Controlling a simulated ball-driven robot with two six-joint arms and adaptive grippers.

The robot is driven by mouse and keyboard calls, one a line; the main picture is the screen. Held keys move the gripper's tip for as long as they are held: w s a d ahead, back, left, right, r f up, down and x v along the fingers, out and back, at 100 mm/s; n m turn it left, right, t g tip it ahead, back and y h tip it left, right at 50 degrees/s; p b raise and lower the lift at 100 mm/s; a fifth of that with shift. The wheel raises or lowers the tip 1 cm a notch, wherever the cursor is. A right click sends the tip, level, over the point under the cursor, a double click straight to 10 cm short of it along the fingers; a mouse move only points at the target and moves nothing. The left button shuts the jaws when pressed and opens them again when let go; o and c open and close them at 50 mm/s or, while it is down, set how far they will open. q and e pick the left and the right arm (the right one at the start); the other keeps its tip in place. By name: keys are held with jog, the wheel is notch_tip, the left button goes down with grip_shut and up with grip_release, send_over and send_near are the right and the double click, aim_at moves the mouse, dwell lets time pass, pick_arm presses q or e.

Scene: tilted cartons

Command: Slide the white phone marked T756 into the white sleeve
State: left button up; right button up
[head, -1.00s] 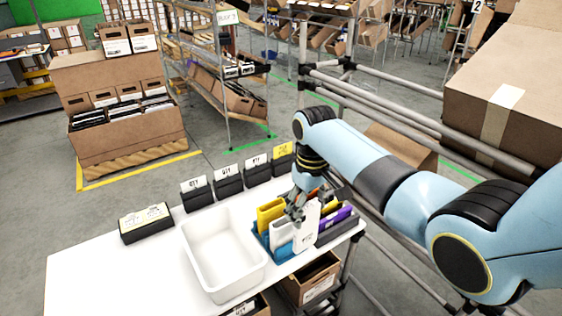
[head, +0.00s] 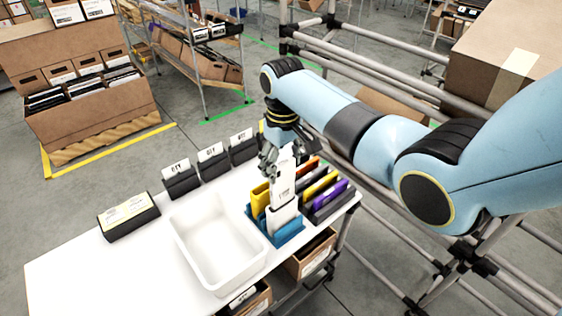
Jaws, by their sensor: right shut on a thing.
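My right gripper (head: 270,162) is shut on the white phone (head: 284,178), holding it near its top. The phone is upright, with small dark print too small to read. The white sleeve (head: 283,218) stands in the blue rack (head: 288,237) directly below the phone. The phone's lower end meets the sleeve's top edge in the picture; I cannot tell whether it is inside the mouth or just behind it. My left gripper is not in view.
A yellow sleeve (head: 260,198) stands left of the white one. A dark rack (head: 330,205) with coloured items is close on the right. An empty white bin (head: 215,245) is at the left. Several black labelled holders line the table's back edge. The table (head: 90,275) is clear at the left front.

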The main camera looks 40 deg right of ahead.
aim_at(282, 196)
jog(key=shift+w+f+b, duration=0.1)
jog(key=shift+f+b, duration=0.8)
jog(key=shift+f, duration=0.85)
jog(key=shift+f+b, duration=2.45)
jog(key=shift+f, duration=1.4)
jog(key=shift+f, duration=0.25)
jog(key=o, duration=1.2)
notch_tip(282, 196, up, 12)
